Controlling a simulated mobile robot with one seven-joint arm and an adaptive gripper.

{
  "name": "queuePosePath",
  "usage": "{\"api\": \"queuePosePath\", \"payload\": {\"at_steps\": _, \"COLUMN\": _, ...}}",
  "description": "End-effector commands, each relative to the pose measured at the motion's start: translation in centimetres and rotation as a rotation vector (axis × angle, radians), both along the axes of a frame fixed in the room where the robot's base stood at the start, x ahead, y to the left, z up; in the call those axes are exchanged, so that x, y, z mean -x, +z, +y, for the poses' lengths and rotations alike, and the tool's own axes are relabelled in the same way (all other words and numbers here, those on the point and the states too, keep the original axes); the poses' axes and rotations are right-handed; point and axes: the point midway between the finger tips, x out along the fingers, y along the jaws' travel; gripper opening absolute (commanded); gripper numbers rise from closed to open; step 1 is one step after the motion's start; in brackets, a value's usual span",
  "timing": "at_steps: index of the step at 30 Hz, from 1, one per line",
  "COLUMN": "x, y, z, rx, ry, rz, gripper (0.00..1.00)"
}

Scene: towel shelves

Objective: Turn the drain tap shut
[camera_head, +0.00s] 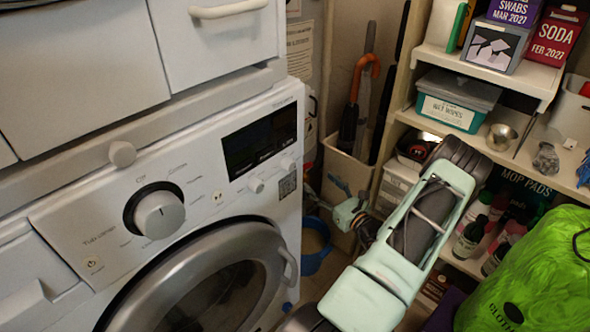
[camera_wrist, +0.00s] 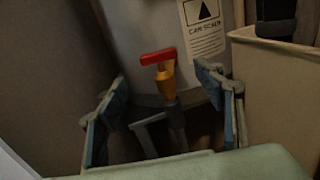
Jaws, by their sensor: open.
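The drain tap (camera_wrist: 165,78) shows in the wrist view, with a red handle (camera_wrist: 158,57) over an orange-yellow body, low on a pale upright surface. The handle lies nearly level, tilted slightly up to the right. My gripper (camera_wrist: 166,88) is open, with one finger on each side of the tap in the picture. I see gaps between the fingers and the tap, but cannot tell how far beyond the fingertips it stands. In the head view my gripper (camera_head: 342,212) is small, beside the washer's right side. I cannot make out the tap there.
The washing machine (camera_head: 190,220) fills the left. A beige bin (camera_head: 346,172) holding umbrellas stands behind my gripper and close on the right in the wrist view (camera_wrist: 272,95). A blue bucket (camera_head: 316,250) sits below. Stocked shelves (camera_head: 490,65) and a green bag (camera_head: 530,275) crowd the right.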

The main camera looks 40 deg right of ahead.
Motion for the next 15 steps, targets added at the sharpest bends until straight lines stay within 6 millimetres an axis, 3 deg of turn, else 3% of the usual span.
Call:
{"api": "queuePosePath", "payload": {"at_steps": 9, "x": -6.0, "y": -0.2, "z": -0.6, "rx": 0.003, "ry": 0.008, "rz": -0.002, "gripper": 0.62}}
{"api": "queuePosePath", "payload": {"at_steps": 15, "x": -8.8, "y": -0.2, "z": -1.1, "rx": 0.001, "ry": 0.006, "rz": 0.0, "gripper": 0.62}}
